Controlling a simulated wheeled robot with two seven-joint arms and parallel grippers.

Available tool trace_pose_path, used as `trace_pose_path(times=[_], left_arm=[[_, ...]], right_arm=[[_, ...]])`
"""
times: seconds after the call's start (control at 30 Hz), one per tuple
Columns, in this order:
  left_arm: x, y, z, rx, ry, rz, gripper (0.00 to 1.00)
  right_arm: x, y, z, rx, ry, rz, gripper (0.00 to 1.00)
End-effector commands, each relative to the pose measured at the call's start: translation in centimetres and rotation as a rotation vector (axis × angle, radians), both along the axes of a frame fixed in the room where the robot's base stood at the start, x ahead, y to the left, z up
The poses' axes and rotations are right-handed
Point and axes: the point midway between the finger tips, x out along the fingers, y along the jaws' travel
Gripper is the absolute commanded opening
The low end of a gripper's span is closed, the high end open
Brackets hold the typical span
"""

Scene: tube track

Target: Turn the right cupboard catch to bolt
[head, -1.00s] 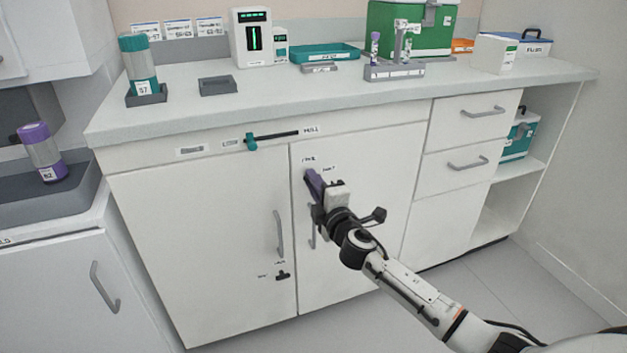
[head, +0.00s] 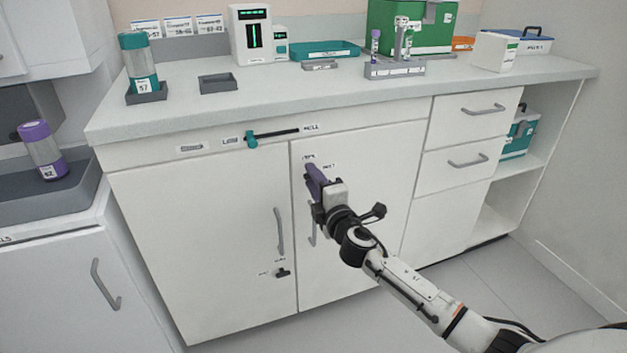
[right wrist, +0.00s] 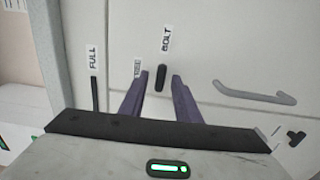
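The right cupboard catch (right wrist: 162,77) is a short dark bar on the white right door (head: 375,165). In the right wrist view it lies lengthwise toward the BOLT label (right wrist: 166,38). A second, blurred label (right wrist: 138,68) sits beside it. My right gripper (right wrist: 159,77) has its two purple fingers open, one on each side of the catch, with a narrow gap on both sides. In the head view the right gripper (head: 313,175) is at the top left of the right door and hides the catch. My left gripper is in neither view.
Another dark catch (head: 283,273) is low on the left door (head: 205,230). Door handles (head: 279,231) stand out near the seam. A teal slider (head: 252,139) is on the panel above. The counter (head: 190,105) overhangs the doors and holds several items.

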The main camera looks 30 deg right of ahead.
Motion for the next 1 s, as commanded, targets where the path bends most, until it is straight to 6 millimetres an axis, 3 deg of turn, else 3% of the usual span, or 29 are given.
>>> trace_pose_path(times=[0.27, 0.7, 1.0], left_arm=[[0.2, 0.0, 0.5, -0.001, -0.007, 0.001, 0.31], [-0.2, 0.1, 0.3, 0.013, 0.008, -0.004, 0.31], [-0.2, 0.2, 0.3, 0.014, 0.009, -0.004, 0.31]], right_arm=[[-1.2, 0.4, -0.1, 0.001, 0.002, 0.002, 0.3], [-8.7, 2.1, -0.1, 0.002, 0.003, 0.0, 0.3], [-10.1, 2.4, 0.0, 0.0, 0.0, 0.0, 0.3]])
